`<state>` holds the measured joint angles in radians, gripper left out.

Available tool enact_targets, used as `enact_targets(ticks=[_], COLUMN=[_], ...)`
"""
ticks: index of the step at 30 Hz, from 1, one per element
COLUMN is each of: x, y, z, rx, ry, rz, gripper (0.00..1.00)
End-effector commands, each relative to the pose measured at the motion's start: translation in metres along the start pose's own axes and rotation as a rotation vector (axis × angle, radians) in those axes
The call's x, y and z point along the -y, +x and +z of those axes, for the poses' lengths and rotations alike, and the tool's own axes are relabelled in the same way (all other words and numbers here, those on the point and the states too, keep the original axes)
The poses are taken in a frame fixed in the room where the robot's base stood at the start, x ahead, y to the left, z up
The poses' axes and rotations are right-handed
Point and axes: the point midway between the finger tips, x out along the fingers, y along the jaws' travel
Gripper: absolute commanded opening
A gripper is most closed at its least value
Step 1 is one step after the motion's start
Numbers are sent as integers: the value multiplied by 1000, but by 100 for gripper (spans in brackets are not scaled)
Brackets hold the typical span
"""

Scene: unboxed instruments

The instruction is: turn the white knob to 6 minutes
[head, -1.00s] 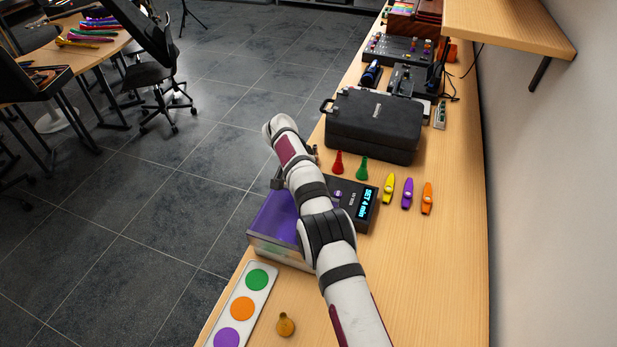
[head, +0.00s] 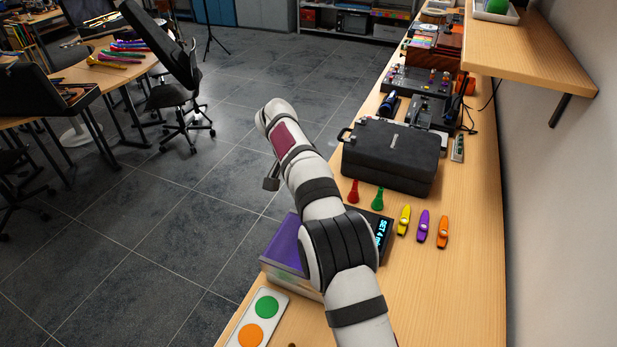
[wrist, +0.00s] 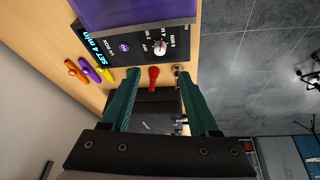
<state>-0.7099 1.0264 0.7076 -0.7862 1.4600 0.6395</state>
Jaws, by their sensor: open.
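The white knob (wrist: 160,48) is on the black panel of a purple-lidded box in the wrist view, with small dial marks around it. A purple button (wrist: 124,48) sits beside it. The panel's display (wrist: 92,48) reads "SET 4 min"; in the head view the display (head: 382,236) is partly covered by my arm, and the knob is hidden. My gripper (wrist: 157,74) is open, its two green fingers apart with nothing held. In the wrist view the knob appears just beyond the fingertips, between their lines, and not touched.
The box's purple lid (head: 284,244) is left of the arm. Yellow (head: 404,220), purple (head: 423,225) and orange (head: 443,231) kazoos lie to the right. A card with coloured discs (head: 280,290) lies nearer.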

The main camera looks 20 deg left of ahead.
Motion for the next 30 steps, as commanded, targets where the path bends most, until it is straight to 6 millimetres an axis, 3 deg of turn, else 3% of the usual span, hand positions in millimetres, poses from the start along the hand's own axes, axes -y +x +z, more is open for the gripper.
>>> enact_targets(ticks=[3,6,15,24,27,30], x=[0,0,0,-47,-49,-43], y=[-22,-31,-33,-25,-18,3], z=[0,0,0,-16,-16,-13], rx=[-1,-1,2,15,0,3], ry=[0,0,-5,-480,-521,-523], rz=[-2,-1,-2,-271,-298,-297], gripper=[61,61,61,61,61,61])
